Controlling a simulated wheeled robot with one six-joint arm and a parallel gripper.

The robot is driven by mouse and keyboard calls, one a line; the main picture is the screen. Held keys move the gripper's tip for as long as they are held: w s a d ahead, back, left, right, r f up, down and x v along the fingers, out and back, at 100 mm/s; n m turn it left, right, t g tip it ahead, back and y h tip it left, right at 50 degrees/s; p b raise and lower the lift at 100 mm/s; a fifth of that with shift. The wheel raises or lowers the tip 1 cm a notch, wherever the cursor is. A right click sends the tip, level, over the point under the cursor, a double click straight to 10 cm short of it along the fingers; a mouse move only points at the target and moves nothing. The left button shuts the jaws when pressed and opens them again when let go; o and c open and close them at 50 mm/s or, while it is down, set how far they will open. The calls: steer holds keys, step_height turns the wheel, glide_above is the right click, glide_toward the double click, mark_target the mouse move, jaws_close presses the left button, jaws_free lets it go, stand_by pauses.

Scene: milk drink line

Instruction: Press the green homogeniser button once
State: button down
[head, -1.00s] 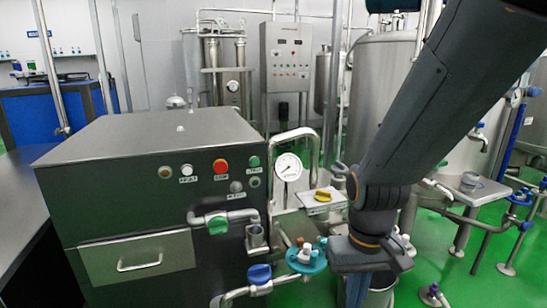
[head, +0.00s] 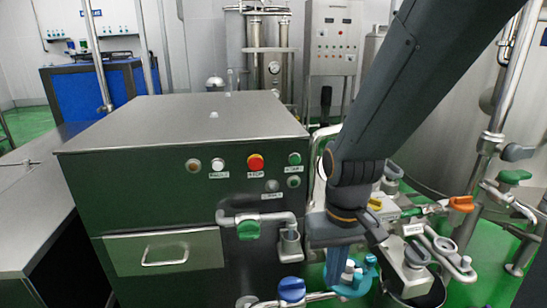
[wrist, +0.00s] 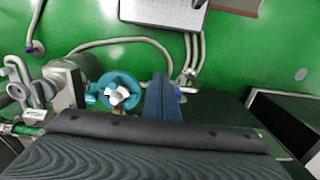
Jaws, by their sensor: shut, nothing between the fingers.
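The green button (head: 295,158) is at the upper right of the row on the dark front panel of the boxy steel machine (head: 185,150). A small label sits under it. My gripper (head: 334,268) is shut and empty, pointing down to the right of the panel, lower than the button and apart from it. In the wrist view its closed fingers (wrist: 162,98) show beside a teal handwheel (wrist: 118,92). The button is not visible in the wrist view.
A red button (head: 255,162) and a white button (head: 218,164) sit left of the green one. Below the panel are a green-handled valve pipe (head: 248,229) and a blue valve handle (head: 292,288). Pipework and valves crowd the right side around my gripper.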

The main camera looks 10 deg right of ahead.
steer(key=shift+w+a, duration=0.15)
steer(key=shift+a, duration=0.05)
steer(key=w+d+r+n+t+p, duration=0.1)
steer(key=w+d+r+t+p, duration=0.2)
steer(key=w, duration=0.4)
steer(key=w+d+r+n+t+p, duration=0.1)
steer(key=w+d+t+p, duration=0.3)
steer(key=w, duration=0.4)
steer(key=w+a+r+n+t+y+p, duration=0.2)
steer(key=w+a+r+n+y+p, duration=0.1)
steer(key=a+r+y+p, duration=0.3)
steer(key=shift+w+r+t+y+p, duration=0.15)
steer(key=shift+w+t+y+p, duration=0.35)
steer(key=shift+y+p, duration=0.4)
steer(key=shift+w, duration=0.15)
